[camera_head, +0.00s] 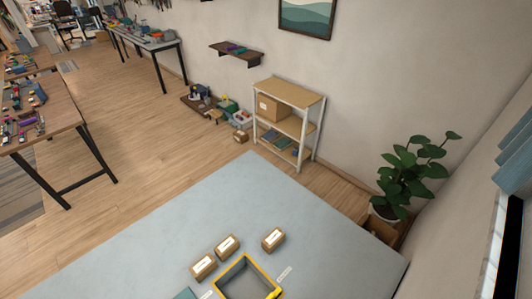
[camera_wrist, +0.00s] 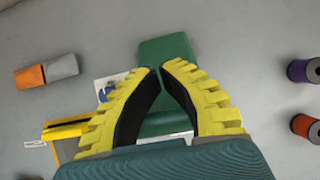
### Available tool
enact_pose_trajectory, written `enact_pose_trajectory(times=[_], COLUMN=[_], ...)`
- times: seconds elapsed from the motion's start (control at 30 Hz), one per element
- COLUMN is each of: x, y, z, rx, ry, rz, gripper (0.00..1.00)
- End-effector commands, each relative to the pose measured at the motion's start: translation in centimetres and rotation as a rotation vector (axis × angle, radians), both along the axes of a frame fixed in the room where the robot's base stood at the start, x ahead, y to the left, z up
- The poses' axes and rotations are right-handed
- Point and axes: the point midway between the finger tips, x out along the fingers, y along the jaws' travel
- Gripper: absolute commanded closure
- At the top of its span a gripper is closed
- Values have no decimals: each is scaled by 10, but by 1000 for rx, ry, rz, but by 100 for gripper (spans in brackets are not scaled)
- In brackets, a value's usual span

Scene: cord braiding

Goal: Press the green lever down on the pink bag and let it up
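My gripper (camera_wrist: 160,69) shows in the wrist view with yellow, ridged fingers and dark inner pads. Its fingertips are together, with nothing seen held between them. A green block-like part (camera_wrist: 167,48), possibly the lever, lies just beyond the fingertips; I cannot tell whether they touch it. A green rounded part (camera_wrist: 165,122) shows in the gap between the fingers. I cannot tell whether the two green parts are joined. No pink bag is visible in either view. My gripper is not in the head view.
A yellow-rimmed open box (camera_head: 230,270) is at the front of the grey table (camera_head: 150,240), near several small cartons (camera_head: 273,239). In the wrist view, an orange-and-grey piece (camera_wrist: 30,77) lies left; purple (camera_wrist: 299,70) and orange (camera_wrist: 305,125) spools stand right.

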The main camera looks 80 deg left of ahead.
Motion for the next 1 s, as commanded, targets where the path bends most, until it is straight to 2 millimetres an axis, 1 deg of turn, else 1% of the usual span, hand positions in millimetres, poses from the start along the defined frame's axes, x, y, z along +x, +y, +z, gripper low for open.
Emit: enact_pose_trajectory(times=[0.17,0.43,0.77,0.87,1.0], x=[-2,-15,-16,-18,-24], y=[3,24,26,30,40], z=[-3,-17,-16,-21,-31], rx=[2,2,1,1,3], ry=[1,1,1,1,1], rz=[0,0,0,0,1], gripper=[100,100,100,100,100])
